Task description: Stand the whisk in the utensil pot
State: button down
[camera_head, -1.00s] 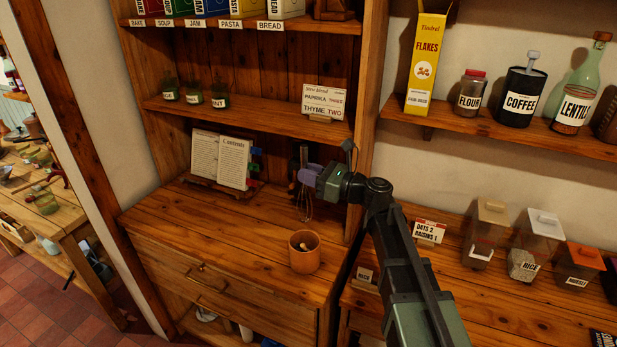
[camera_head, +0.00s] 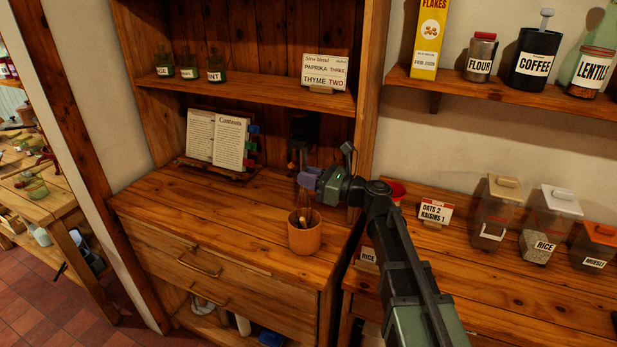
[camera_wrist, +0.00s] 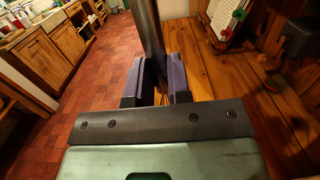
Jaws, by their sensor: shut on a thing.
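My gripper (camera_head: 309,180), with purple fingers, is shut on the whisk (camera_head: 303,199) above the counter. In the wrist view, its grey handle (camera_wrist: 148,38) stands between the two fingers (camera_wrist: 155,80). The whisk hangs with its wires downward. The utensil pot (camera_head: 304,241), an orange-brown round pot, stands upright on the counter right below my gripper. The wires reach down to the pot's mouth; I cannot tell whether their ends are inside it or behind its rim. A wooden-tipped utensil (camera_head: 294,217) shows in the pot's mouth.
An open book (camera_head: 217,140) on a stand is at the back left of the counter. A dark tall object (camera_head: 301,130) stands behind my gripper. A card (camera_head: 435,211) and lidded jars stand on the right bench. The counter's left front (camera_head: 190,222) is clear.

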aim_at(308, 197)
jog(key=shift+f+b, duration=2.8)
jog(key=shift+f, duration=0.35)
jog(key=c, duration=1)
grip_release()
jog(key=shift+d, duration=0.1)
jog(key=v, duration=1)
jog(key=shift+s+d+r+b, duration=0.1)
jog(key=shift+s+d+b, duration=0.05)
jog(key=shift+d+b, duration=0.15)
